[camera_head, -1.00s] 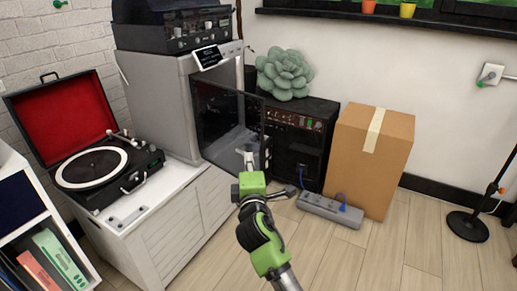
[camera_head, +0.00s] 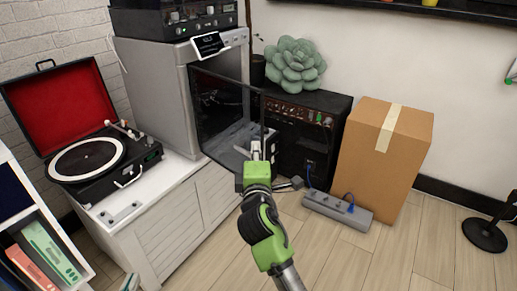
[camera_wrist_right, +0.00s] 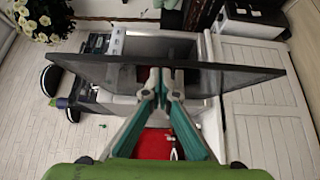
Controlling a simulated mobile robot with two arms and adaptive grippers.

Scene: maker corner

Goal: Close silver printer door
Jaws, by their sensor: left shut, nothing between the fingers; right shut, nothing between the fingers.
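The silver printer (camera_head: 158,88) stands on the white cabinet, with a black-framed, see-through door (camera_head: 222,112) swung open at its front. In the right wrist view the door (camera_wrist_right: 235,79) is a dark panel across the picture. My right gripper (camera_head: 257,150) is at the door's free right end, in front of the black amplifier. In the right wrist view its shut, empty fingers (camera_wrist_right: 162,82) overlap the panel; I cannot tell if they touch it.
A record player (camera_head: 95,160) with a red-lined lid sits left of the printer on the white cabinet (camera_head: 165,235). The black amplifier (camera_head: 300,135), a power strip (camera_head: 338,210) and a cardboard box (camera_head: 385,155) stand right of the door. Wooden floor is clear in front.

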